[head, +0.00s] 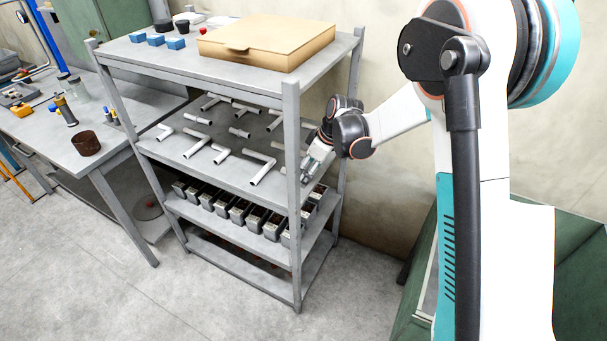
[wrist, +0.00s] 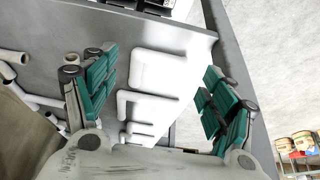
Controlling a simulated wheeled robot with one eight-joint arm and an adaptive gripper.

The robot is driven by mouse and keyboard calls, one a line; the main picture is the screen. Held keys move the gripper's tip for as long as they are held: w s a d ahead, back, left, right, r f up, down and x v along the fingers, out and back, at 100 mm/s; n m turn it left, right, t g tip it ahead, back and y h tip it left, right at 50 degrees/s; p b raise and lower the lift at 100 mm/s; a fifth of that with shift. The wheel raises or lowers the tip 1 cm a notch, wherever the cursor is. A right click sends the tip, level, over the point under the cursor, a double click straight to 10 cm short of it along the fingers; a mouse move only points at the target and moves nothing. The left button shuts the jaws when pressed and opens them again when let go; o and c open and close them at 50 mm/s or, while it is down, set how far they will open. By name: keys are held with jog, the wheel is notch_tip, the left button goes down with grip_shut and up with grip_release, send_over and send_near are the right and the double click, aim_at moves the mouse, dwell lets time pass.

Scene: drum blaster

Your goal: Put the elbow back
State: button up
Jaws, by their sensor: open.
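White pipe pieces lie on the second shelf (head: 180,150) of a grey rack in the head view, elbows and tees among them. One L-shaped elbow (head: 262,167) lies near the shelf's front right, to the left of my gripper (head: 318,160). My gripper reaches in at the rack's right end, partly behind the front post. In the wrist view my gripper (wrist: 158,80) is open, with teal pads spread wide. An L-shaped white elbow (wrist: 158,70) shows in the gap between them, with another bent piece (wrist: 148,106) below it. Neither pad visibly touches them.
Grey rack posts (head: 292,180) stand close to my gripper. Several small dark bins (head: 235,211) fill the shelf below. A cardboard box (head: 265,42) and blue blocks (head: 155,40) are on top. A workbench (head: 60,140) stands left; the floor in front is clear.

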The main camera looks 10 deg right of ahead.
jog(key=p+v, duration=0.1)
jog(key=v, duration=0.5)
jog(key=shift+r, duration=0.2)
jog(key=shift+d, duration=0.1)
